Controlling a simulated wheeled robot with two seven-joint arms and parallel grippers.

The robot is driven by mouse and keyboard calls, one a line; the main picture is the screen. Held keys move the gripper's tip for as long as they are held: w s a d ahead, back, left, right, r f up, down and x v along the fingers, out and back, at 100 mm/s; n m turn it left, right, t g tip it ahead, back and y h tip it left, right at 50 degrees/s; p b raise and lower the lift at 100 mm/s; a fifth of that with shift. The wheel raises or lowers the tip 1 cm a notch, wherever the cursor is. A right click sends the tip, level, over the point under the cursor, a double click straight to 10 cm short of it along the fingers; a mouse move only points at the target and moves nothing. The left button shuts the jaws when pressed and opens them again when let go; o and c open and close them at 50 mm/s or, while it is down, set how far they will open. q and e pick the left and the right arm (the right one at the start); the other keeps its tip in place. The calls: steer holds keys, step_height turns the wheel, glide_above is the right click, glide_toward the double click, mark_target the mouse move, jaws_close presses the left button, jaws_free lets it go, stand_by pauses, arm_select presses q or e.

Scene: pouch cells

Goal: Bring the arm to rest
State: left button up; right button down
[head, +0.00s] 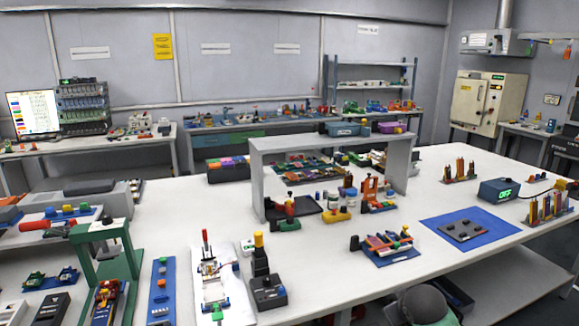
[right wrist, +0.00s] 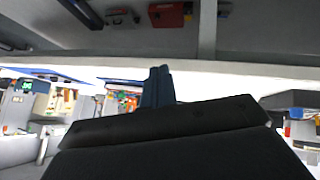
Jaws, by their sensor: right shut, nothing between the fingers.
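My right gripper (right wrist: 160,76) shows in the right wrist view. Its two blue fingers are together with nothing between them, beyond the dark gripper body, and they touch nothing that I can make out. In the head view a dark grey rounded part of my arm (head: 421,306) shows at the bottom edge, in front of the white table (head: 345,262). The gripper itself cannot be made out there. My left gripper is in neither view.
The table holds a blue mat (head: 442,240) with a grey plate, a grey arch (head: 257,185), a green press (head: 78,235) at left and a black block with a yellow top (head: 268,293). A lower shelf (head: 500,290) juts out below the front edge. Bare tabletop lies around the mat.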

steer(key=s+a+f+g, duration=0.2)
steer(key=s+a+f, duration=0.3)
steer(key=s, duration=0.8)
steer(key=s+a+f+m+g+y, duration=0.1)
steer(key=s+a+f, duration=0.4)
steer(key=s, duration=0.7)
steer(key=s+a+f+m+g+y, duration=0.1)
steer(key=s+a+f+g, duration=0.2)
steer(key=s, duration=1)
step_height(320, 180, down, 6)
steer(key=shift+s+a+r+p, duration=0.25)
steer(key=shift+s+a+p, duration=0.1)
steer(key=shift+a, duration=0.7)
